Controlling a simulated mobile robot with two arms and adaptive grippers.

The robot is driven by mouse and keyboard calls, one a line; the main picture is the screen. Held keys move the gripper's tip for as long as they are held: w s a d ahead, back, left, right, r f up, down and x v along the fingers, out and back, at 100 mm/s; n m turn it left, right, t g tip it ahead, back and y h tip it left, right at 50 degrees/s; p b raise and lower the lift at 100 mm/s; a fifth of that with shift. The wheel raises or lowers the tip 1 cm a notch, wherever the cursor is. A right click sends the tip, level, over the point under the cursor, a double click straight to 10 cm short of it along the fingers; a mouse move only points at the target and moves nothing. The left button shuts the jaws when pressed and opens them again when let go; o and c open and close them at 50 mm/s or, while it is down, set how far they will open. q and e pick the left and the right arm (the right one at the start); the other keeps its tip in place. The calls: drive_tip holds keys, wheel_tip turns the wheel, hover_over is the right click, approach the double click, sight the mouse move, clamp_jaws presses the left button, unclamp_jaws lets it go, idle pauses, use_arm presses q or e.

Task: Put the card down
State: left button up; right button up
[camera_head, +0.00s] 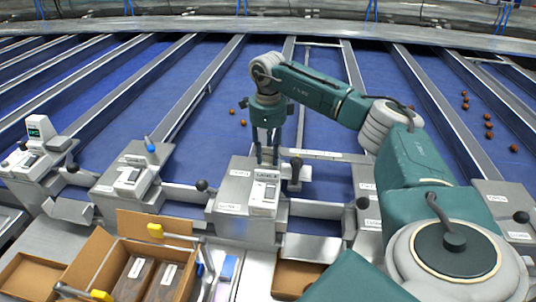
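A white card with a dark printed heading (264,194) lies on the sloping top of the middle grey metal box (228,198). My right gripper (267,160) points straight down just behind and above that card. Its two dark fingers stand apart with a gap between them, and I see no card in them. Whether the fingertips touch the box's back edge is not clear. My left gripper is not in view.
Similar grey boxes (122,184) stand in a row along the front of the blue lanes (200,130). A black-knobbed lever (296,166) stands close right of my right gripper. Cardboard boxes (92,262) with packs fill the lower left. Loose dates (488,124) lie on the right lanes.

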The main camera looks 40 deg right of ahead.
sight(268, 148)
wheel_tip(268, 148, up, 11)
drive_tip(key=b, duration=0.2)
drive_tip(key=shift+f+b, duration=0.1)
drive_tip(key=shift+b, duration=0.3)
drive_tip(key=shift+r, duration=0.55)
drive_tip(key=shift+f, duration=0.1)
